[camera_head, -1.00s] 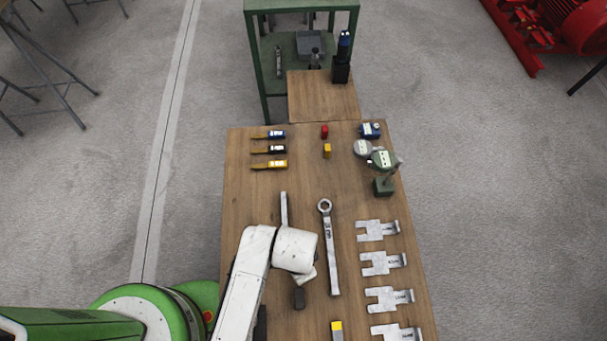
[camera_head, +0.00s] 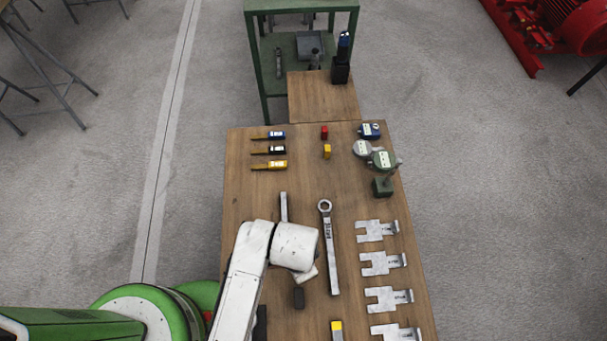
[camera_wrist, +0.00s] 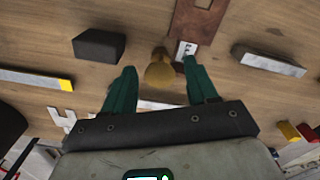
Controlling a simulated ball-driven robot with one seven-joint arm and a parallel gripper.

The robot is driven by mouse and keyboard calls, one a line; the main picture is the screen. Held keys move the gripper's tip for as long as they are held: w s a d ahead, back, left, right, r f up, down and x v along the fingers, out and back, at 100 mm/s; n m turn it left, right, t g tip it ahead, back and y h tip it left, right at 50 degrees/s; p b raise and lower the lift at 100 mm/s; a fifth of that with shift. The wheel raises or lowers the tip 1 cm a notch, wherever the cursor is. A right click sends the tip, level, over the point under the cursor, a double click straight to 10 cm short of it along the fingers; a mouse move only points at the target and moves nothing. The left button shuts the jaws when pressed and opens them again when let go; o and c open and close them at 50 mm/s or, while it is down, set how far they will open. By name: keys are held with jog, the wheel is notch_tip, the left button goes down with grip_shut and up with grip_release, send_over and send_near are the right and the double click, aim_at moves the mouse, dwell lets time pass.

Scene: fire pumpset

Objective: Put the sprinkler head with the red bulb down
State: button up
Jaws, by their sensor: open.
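A brass-coloured sprinkler head (camera_wrist: 160,74) shows in the wrist view, between the two green fingers of my gripper (camera_wrist: 159,66). The fingers are open, with a visible gap on each side of the brass body. It is seen nearly end-on above the wooden table (camera_wrist: 145,22); its bulb is hidden, so I cannot see the bulb's colour. A small label plate (camera_wrist: 185,50) lies just beyond it, by a brown plate (camera_wrist: 197,20). In the head view my white arm covers the gripper and the sprinkler head.
A dark block (camera_wrist: 98,45) lies close to the left finger. A yellow-ended bar (camera_wrist: 30,78) is further left. In the head view, a long wrench (camera_head: 328,250) lies right of my arm, with slotted metal plates (camera_head: 380,263) beyond. Dial gauges (camera_head: 382,160) stand at the back right.

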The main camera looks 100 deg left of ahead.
notch_tip(320, 180, up, 9)
dwell(0.3)
jog(key=shift+f, duration=0.1)
jog(key=w+d+m, duration=0.4)
jog(key=w+d, duration=1.3)
jog(key=d, duration=0.1)
jog(key=w+d+m, duration=0.1)
jog(key=d+m, duration=0.1)
jog(key=d, duration=1.1)
jog(key=shift+d+t, duration=0.35)
jog(key=shift+t, duration=0.05)
jog(key=s+d, duration=0.1)
jog(key=d, duration=0.2)
jog(key=s+d+r+m, duration=0.1)
jog(key=d, duration=0.3)
jog(key=s+d+m, duration=0.1)
jog(key=s+d, duration=0.1)
jog(key=d, duration=0.1)
jog(key=shift+d+r, duration=0.2)
jog(key=shift+d, duration=0.05)
jog(key=shift+s+d+m, duration=0.2)
jog(key=shift+d+m, duration=0.1)
jog(key=shift+c, duration=1.4)
